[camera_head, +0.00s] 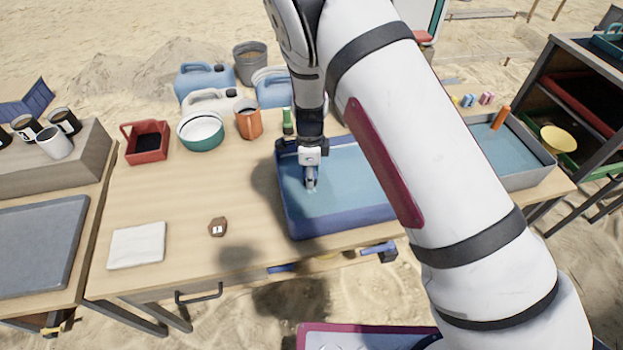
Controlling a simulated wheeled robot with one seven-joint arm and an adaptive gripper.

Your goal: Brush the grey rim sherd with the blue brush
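My gripper (311,178) points straight down over the blue-rimmed basin (298,229) of pale blue water. Its fingertips are small and close together, at or just above the water. A greyish shape shows at the tips, but I cannot tell whether it is the fingers or a held piece. I cannot make out a grey rim sherd for sure. A small dark brown piece with a white label (218,228) lies on the table, left of the basin. I cannot pick out the blue brush with certainty. My arm hides the basin's right part.
A folded white cloth (137,245) lies at the table's front left. A grey tray (541,177) is at right. The wooden table (175,200) is largely clear left of the basin.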

